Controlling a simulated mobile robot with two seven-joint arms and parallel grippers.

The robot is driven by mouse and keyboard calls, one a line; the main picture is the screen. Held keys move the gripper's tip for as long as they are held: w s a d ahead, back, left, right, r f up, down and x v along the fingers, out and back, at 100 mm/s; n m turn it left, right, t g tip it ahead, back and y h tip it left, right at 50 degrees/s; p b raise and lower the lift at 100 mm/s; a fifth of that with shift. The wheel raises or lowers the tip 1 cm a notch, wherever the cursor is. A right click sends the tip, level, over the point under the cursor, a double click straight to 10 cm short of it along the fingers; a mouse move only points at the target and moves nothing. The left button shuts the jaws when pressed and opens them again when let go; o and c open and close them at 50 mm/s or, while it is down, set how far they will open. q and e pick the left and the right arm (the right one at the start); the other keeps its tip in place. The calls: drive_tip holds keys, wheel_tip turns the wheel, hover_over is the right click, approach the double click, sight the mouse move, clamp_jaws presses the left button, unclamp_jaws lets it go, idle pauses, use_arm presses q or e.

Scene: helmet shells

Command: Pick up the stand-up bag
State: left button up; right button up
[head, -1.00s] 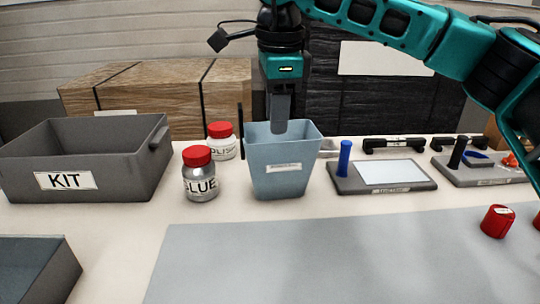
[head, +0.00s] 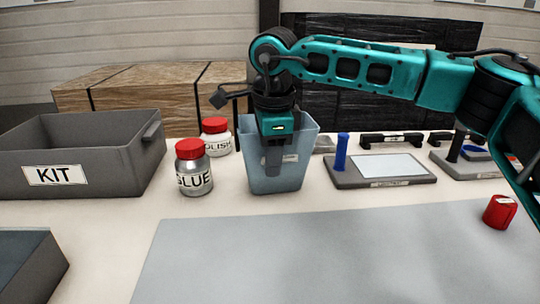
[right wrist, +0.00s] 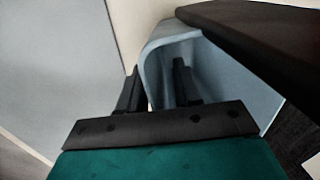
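A light blue-grey tapered container (head: 258,175) with an open top stands upright on the table, a small label on its front. I see nothing that is plainly a stand-up bag, and I cannot tell whether this container is it. My right gripper (head: 273,168) is down at its front wall and hides part of the label. In the right wrist view my right gripper (right wrist: 156,86) is open, with the container's wall (right wrist: 155,65) between its fingers: one outside, one inside. The inside bottom is hidden. My left gripper is not in view.
A glue bottle (head: 194,170) and a polish bottle (head: 216,136) stand just left of the container. A grey KIT box (head: 110,170) is farther left. A fixture with a blue handle (head: 380,170) is to the right. The grey mat (head: 300,255) in front is clear.

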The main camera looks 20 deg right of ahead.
drive_tip(key=shift+f, duration=0.2)
idle(0.6)
drive_tip(key=shift+c, duration=0.5)
clamp_jaws()
